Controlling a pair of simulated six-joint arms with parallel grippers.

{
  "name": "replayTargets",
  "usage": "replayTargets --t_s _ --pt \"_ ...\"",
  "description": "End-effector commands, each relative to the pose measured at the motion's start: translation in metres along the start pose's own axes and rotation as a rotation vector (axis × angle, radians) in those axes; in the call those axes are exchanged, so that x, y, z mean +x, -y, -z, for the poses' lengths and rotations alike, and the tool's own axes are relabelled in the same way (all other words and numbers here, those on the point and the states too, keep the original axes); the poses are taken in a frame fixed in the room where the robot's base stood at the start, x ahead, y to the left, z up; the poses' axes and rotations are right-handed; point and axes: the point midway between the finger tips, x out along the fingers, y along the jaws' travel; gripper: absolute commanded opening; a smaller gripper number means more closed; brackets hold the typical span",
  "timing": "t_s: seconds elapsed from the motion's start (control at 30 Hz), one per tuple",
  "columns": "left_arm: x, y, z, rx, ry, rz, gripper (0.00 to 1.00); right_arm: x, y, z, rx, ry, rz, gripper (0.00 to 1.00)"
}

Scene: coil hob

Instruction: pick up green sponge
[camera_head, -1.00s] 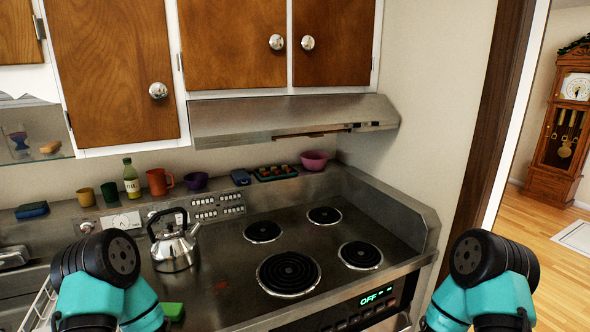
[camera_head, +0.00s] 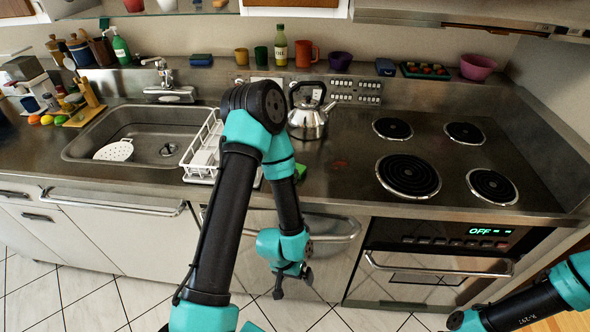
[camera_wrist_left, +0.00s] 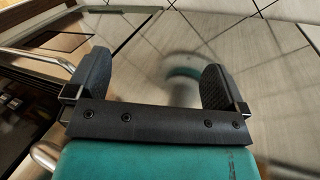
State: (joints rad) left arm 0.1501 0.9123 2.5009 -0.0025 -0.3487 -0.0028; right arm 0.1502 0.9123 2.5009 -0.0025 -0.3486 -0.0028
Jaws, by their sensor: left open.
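The green sponge (camera_head: 300,170) lies on the steel counter near its front edge, between the dish rack and the stove. My left arm's links cover part of it. My left gripper (camera_head: 293,284) hangs below the counter edge, in front of the cabinet, apart from the sponge. In the left wrist view the gripper (camera_wrist_left: 155,80) is open and empty, with floor tiles behind the fingers; the sponge is not seen there. My right arm shows at the lower right of the head view, but its gripper cannot be seen.
A steel kettle (camera_head: 308,114) stands behind the sponge. A white dish rack (camera_head: 203,150) is to its left, beside the sink (camera_head: 85,143). The coil stove (camera_head: 440,150) is to the right. An oven handle (camera_head: 440,268) and a counter-front handle (camera_head: 335,237) stick out near my left gripper.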

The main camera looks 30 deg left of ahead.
Motion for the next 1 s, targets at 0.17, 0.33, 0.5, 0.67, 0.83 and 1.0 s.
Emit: replayTargets --t_s 0.17,0.33,0.5,0.67,0.83,1.0 --pt "0.0 0.0 0.0 0.0 0.0 0.0 0.99 0.0 0.0 0.0 0.0 0.0 0.0 0.43" --pt "0.0 0.0 0.0 0.0 0.0 0.0 0.86 0.0 0.0 0.0 0.0 0.0 0.0 0.43" --pt "0.0 0.0 0.0 0.0 0.0 0.0 0.78 0.0 0.0 0.0 0.0 0.0 0.0 0.43" --pt "0.0 0.0 0.0 -0.003 0.0 0.0 0.78 0.0 0.0 0.0 0.0 0.0 0.0 0.43" --pt "-0.004 -0.003 -0.001 -0.071 0.01 0.002 0.78 0.0 0.0 0.0 0.0 0.0 0.0 0.43" --pt "-0.014 -0.01 -0.004 -0.26 0.035 0.01 0.78 0.0 0.0 0.0 0.0 0.0 0.0 0.43"
